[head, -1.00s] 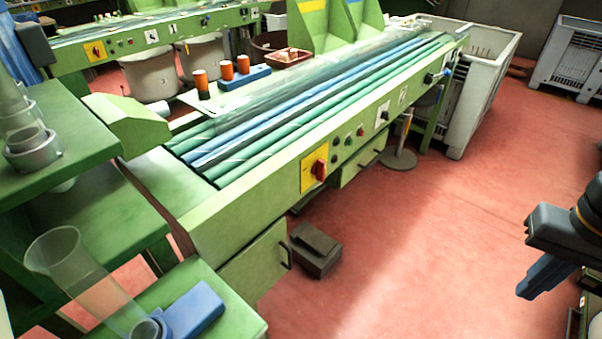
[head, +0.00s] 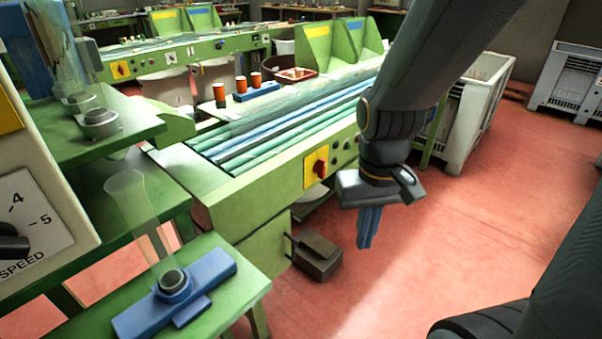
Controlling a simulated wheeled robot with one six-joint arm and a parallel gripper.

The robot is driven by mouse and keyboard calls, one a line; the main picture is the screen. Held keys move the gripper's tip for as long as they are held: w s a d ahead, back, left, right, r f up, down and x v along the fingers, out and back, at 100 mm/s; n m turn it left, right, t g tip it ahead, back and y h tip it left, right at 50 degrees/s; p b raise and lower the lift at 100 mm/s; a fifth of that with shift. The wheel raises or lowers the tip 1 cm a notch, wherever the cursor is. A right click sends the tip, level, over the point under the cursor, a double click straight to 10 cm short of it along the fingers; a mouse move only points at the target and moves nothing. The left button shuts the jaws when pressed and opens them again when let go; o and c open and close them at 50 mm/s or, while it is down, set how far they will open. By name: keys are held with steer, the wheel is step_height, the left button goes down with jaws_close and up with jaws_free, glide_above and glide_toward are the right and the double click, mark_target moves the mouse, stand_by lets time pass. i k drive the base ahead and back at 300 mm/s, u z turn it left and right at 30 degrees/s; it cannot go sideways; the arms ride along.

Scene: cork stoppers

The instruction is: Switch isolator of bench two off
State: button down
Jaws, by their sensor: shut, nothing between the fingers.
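A red rotary switch (head: 320,167) on a yellow plate (head: 310,180) is on the front of the near green bench (head: 260,193). Its handle looks roughly upright. A similar red and yellow switch (head: 119,69) is on the far green bench at upper left. No readable label shows which bench is bench two. My gripper (head: 367,243), with blue fingers, is shut and empty, pointing down. In the picture it is right of and below the near switch, apart from it. My arm hides the right part of the near bench's front.
A white panel with a SPEED dial (head: 12,243) is close at left. A small green table (head: 228,262) with a blue fixture (head: 205,283) is at lower left. A dark box (head: 317,257) is on the floor by the bench. The red floor (head: 480,220) is open at right.

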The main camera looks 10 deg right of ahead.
mark_target(319, 168)
steer(key=z, duration=0.25)
steer(key=i, duration=0.9)
steer(key=u, duration=0.35)
